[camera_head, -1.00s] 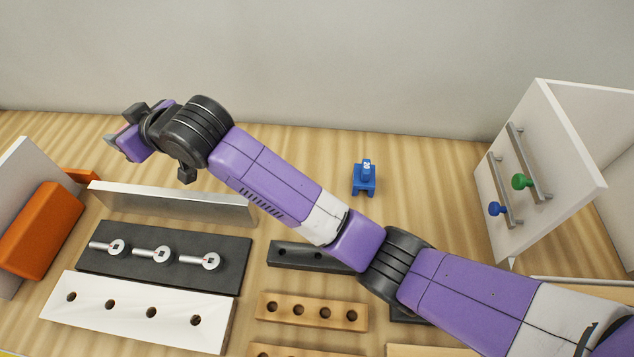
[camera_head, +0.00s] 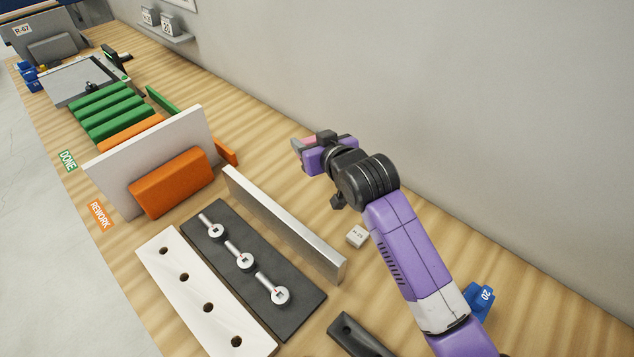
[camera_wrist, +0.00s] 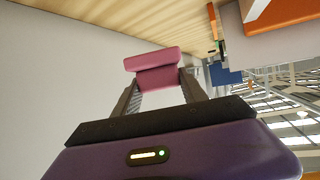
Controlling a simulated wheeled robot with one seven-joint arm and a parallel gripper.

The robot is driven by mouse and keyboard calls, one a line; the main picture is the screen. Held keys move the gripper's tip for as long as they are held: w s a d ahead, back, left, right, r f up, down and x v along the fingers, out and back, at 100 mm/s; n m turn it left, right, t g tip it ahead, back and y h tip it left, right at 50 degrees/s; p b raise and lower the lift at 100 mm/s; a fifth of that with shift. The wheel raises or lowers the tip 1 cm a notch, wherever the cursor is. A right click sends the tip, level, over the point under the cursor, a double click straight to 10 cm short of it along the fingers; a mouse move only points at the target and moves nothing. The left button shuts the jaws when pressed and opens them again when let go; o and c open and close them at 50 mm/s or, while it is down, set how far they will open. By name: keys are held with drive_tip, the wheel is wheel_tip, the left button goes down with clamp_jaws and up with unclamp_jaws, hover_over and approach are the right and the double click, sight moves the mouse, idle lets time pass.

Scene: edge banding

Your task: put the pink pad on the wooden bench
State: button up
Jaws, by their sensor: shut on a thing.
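The pink pad (camera_wrist: 155,68) is held between the two fingers of my gripper (camera_wrist: 160,85) in the wrist view. It looks like a small block with a wider pink upper part. In the head view my gripper (camera_head: 301,149) is raised over the back part of the wooden bench (camera_head: 400,282), close to the wall, and a bit of the pink pad (camera_head: 308,141) shows at its tip. The pad appears clear of the bench.
A white upright panel (camera_head: 130,165) with an orange block (camera_head: 170,183) stands left of my gripper. A metal bar (camera_head: 280,225), a dark plate with several pins (camera_head: 228,278) and a white holed strip (camera_head: 195,300) lie in front. A small grey block (camera_head: 357,236) sits below my arm.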

wheel_tip(320, 180, down, 14)
drive_tip(key=shift+f+p, duration=0.1)
drive_tip(key=shift+p, duration=0.6)
drive_tip(key=shift+f, duration=0.1)
drive_tip(key=o, duration=1.4)
drive_tip(key=shift+c, duration=0.2)
drive_tip(key=v, duration=1.2)
drive_tip(key=shift+b, duration=0.35)
